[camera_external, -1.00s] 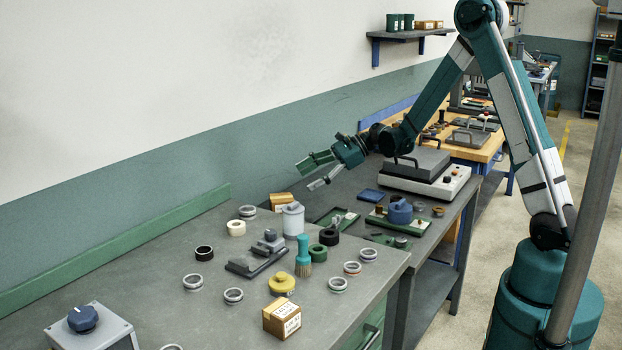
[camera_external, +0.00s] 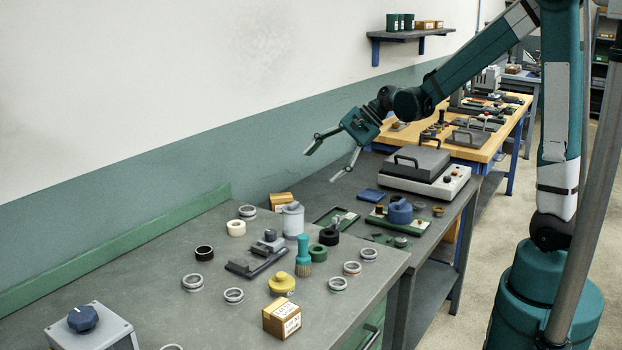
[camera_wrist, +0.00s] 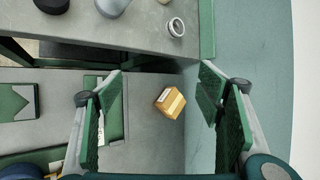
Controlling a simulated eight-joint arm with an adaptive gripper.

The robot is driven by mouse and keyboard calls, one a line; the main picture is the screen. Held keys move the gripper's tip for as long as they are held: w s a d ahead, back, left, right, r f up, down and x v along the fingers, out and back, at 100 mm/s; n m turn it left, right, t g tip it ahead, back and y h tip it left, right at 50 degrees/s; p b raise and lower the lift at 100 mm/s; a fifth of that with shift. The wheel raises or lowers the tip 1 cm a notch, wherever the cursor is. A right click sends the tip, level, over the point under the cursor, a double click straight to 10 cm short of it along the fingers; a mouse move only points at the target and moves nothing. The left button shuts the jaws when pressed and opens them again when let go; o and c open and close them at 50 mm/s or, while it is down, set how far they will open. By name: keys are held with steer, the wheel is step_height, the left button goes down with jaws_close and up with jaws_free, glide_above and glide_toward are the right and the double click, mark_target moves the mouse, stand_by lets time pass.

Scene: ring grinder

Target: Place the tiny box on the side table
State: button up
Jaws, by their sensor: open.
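A small cardboard box with a white label (camera_wrist: 170,101) lies on a grey surface between my fingertips in the wrist view, touched by neither finger. It appears to be the box (camera_external: 281,201) near the wall in the external view, partly hidden at the far end of the front bench (camera_external: 130,240). A second cardboard box (camera_external: 282,318) sits at the front bench's near edge. I cannot tell which one is the tiny box. My gripper (camera_external: 323,164) is open and empty, raised above the darker table (camera_external: 440,203); its fingers (camera_wrist: 161,75) also show in the wrist view.
Rings, a brush, a grey canister (camera_external: 293,220) and a yellow knobbed piece (camera_external: 281,283) crowd the front bench. The darker table holds a lidded machine (camera_external: 420,172) and green trays. The wall (camera_wrist: 245,45) lies close on the right in the wrist view.

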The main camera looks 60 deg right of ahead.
steer(key=s+a+r+n+h, duration=0.1)
steer(key=s+n, duration=0.4)
steer(key=s, duration=0.5)
steer(key=s+a+r+n+h, duration=0.1)
steer(key=s+a+n+h, duration=0.1)
steer(key=s+n, duration=0.4)
steer(key=s+a+r+n+h, duration=0.1)
steer(key=s+n, duration=0.4)
steer(key=s, duration=1.1)
steer(key=shift+a+r+n+h, duration=0.35)
steer(key=shift+r+h, duration=0.15)
steer(key=shift+h, duration=0.3)
